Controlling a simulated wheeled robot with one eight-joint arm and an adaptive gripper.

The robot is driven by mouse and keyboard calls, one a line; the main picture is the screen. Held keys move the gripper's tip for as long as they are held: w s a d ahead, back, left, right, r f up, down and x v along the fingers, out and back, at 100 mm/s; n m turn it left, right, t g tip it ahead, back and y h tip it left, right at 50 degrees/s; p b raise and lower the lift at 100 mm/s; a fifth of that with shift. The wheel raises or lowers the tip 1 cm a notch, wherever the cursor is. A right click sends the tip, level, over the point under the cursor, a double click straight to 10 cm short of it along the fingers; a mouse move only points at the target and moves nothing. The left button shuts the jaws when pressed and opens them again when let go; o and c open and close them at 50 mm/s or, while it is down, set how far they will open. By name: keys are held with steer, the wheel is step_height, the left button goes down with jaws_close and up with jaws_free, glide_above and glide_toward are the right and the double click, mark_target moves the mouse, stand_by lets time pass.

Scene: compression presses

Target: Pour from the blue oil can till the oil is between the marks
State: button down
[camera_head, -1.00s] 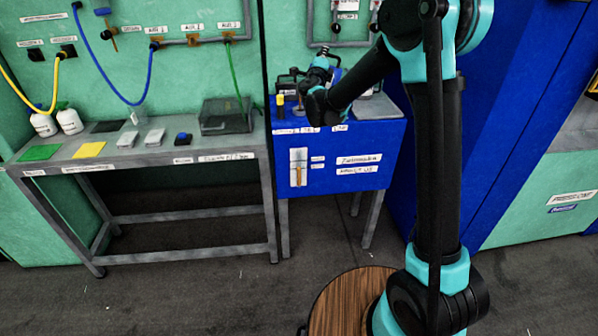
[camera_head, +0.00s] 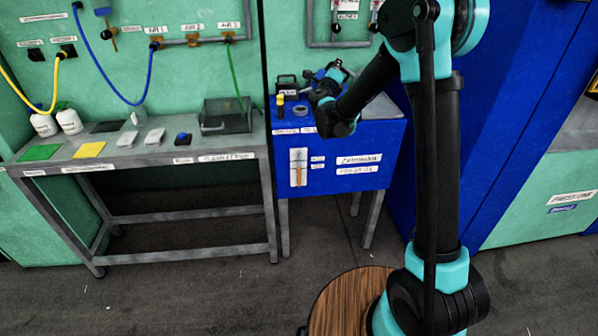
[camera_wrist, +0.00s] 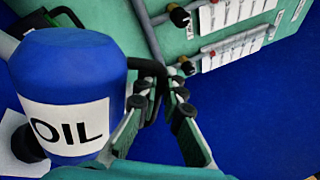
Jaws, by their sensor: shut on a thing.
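The blue oil can (camera_wrist: 68,75), with a white OIL label, fills the left of the wrist view. My gripper (camera_wrist: 158,85) is shut on its dark handle. In the head view my gripper (camera_head: 328,95) is over the top of the blue cabinet (camera_head: 345,145), and the can (camera_head: 334,73) is mostly hidden by the gripper and arm. A sight gauge (camera_head: 298,167) on the cabinet front shows an orange-brown column in its lower part. Its marks are too small to read. A round fitting (camera_head: 300,110) is on the cabinet top, left of my gripper. No oil stream is visible.
A dark container (camera_head: 287,86) and a yellow-and-black item (camera_head: 280,105) stand at the cabinet's left. A grey bench (camera_head: 150,150) with a dark box (camera_head: 226,116) is further left. Pipes with valves (camera_wrist: 180,17) are on the wall behind.

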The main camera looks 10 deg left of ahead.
stand_by(0.3)
steer(key=shift+r, duration=2.2)
steer(key=shift+d+f+m+h, duration=0.15)
steer(key=shift+d+f+m, duration=0.35)
steer(key=shift+f+m, duration=0.25)
steer(key=shift+d+f+m+h, duration=0.2)
steer(key=shift+d+f+m, duration=0.25)
steer(key=shift+f+m, duration=0.25)
steer(key=shift+d+f+m+h, duration=0.15)
steer(key=shift+d+f+m, duration=0.35)
steer(key=shift+f+m, duration=0.2)
steer(key=shift+d+f+m+g+h, duration=0.1)
steer(key=shift+d+f+m+g, duration=0.1)
steer(key=shift+f+m, duration=0.4)
steer(key=shift+d+f+m+g+h, duration=0.1)
steer(key=shift+d+f+m+g, duration=0.1)
steer(key=shift+f+m, duration=0.45)
steer(key=shift+d+f+m+g+h, duration=0.1)
steer(key=shift+d+f+m, duration=0.15)
steer(key=shift+f, duration=0.65)
steer(key=shift+r, duration=0.1)
steer(key=shift+r, duration=2.2)
